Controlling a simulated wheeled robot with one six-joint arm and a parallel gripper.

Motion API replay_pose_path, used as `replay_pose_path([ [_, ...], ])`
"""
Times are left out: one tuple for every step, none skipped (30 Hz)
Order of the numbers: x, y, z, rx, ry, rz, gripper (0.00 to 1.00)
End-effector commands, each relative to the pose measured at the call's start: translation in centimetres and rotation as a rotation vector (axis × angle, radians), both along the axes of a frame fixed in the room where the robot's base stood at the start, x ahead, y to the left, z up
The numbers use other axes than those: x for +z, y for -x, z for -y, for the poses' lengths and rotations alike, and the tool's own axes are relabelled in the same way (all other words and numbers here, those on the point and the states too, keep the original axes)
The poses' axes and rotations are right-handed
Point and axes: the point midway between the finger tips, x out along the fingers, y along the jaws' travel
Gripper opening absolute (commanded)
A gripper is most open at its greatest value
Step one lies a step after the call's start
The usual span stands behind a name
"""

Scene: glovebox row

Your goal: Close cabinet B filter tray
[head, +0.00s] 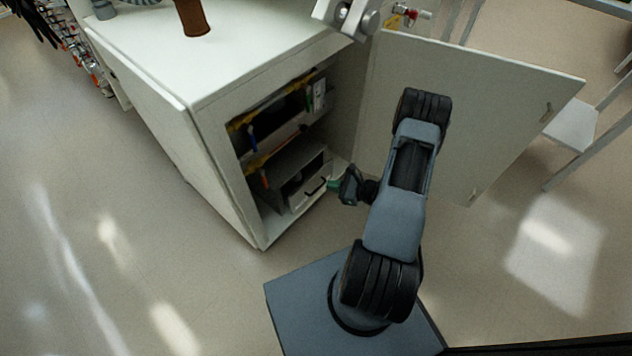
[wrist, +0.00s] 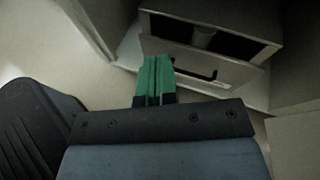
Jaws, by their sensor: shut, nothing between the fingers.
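The filter tray (head: 308,192) has a pale front with a black bar handle and sits low inside the open cabinet. In the wrist view the tray front (wrist: 190,65) stands out from its grey housing (wrist: 205,22), with a dark gap above it and a pale cylinder inside. My gripper (head: 335,184) has green fingers and is just right of the tray front in the head view. In the wrist view my gripper (wrist: 157,62) is shut and empty, left of the handle (wrist: 197,73). I cannot tell whether the fingertips touch the tray front.
The cabinet door (head: 490,115) is swung wide open to the right, behind my arm. A shelf (head: 275,140) with small items is above the tray housing. A brown cylinder (head: 192,17) stands on the cabinet top. The floor (head: 150,230) at left is clear.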

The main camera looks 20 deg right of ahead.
Motion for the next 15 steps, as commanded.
replay_pose_path([
  [-1.7, 0.6, 0.9, -0.085, -0.037, -0.024, 0.0],
  [-2.5, 0.8, 1.4, -0.13, -0.051, -0.033, 0.0],
  [-3.5, 1.1, 1.9, -0.183, -0.069, -0.043, 0.0],
  [-4.1, 1.3, 2.2, -0.218, -0.081, -0.05, 0.0],
  [-4.7, 1.5, 2.6, -0.25, -0.089, -0.057, 0.0],
  [-5.4, 1.8, 3.0, -0.286, -0.1, -0.064, 0.0],
  [-5.8, 2.0, 3.1, -0.309, -0.107, -0.07, 0.0],
  [-6.2, 2.1, 3.3, -0.328, -0.111, -0.074, 0.0],
  [-6.7, 2.2, 3.4, -0.348, -0.118, -0.078, 0.0],
  [-6.9, 2.2, 3.5, -0.361, -0.12, -0.081, 0.0],
  [-7.2, 2.2, 3.6, -0.371, -0.122, -0.083, 0.0],
  [-7.5, 2.0, 3.5, -0.378, -0.125, -0.085, 0.0],
  [-7.7, 1.8, 3.4, -0.382, -0.125, -0.085, 0.0],
  [-7.9, 1.5, 3.3, -0.383, -0.126, -0.085, 0.0],
  [-8.1, 1.0, 3.1, -0.385, -0.125, -0.086, 0.0],
])
